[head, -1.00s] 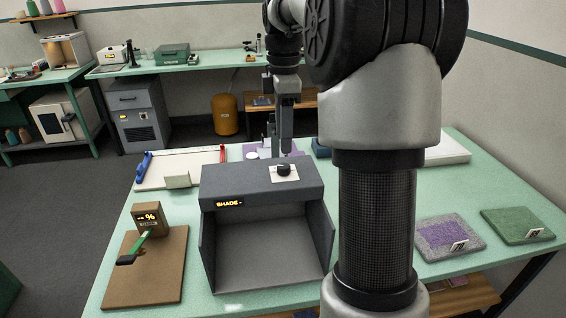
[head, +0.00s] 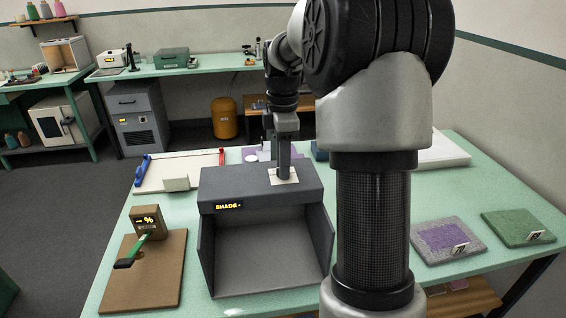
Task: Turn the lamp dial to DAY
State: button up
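The lamp booth (head: 225,187) is a dark grey open-fronted box on the green table. A small lit display (head: 228,205) on its front reads "SHADE". A white plate (head: 291,180) lies on top of the booth; the dark dial on it is now hidden behind my gripper. My gripper (head: 284,174) points straight down at the plate, with its fingertips at the dial's place. I cannot tell whether the fingers are open or closed around the dial.
A brown board (head: 150,275) with a green-handled tool and a "%" display box (head: 147,221) lies left of the booth. A white tray (head: 165,172) is behind left. Purple-grey (head: 445,240) and green (head: 518,226) tufted samples lie at right. My arm blocks the middle right.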

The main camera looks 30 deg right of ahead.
jog(key=shift+c, duration=1)
jog(key=shift+r+m, duration=0.1)
jog(key=shift+m, duration=0.3)
jog(key=m+p, duration=0.2)
jog(key=m, duration=0.1)
jog(key=shift+m, duration=0.3)
jog(key=m+p, duration=0.1)
jog(key=m, duration=0.4)
jog(key=shift+m, duration=0.3)
jog(key=o, duration=1.1)
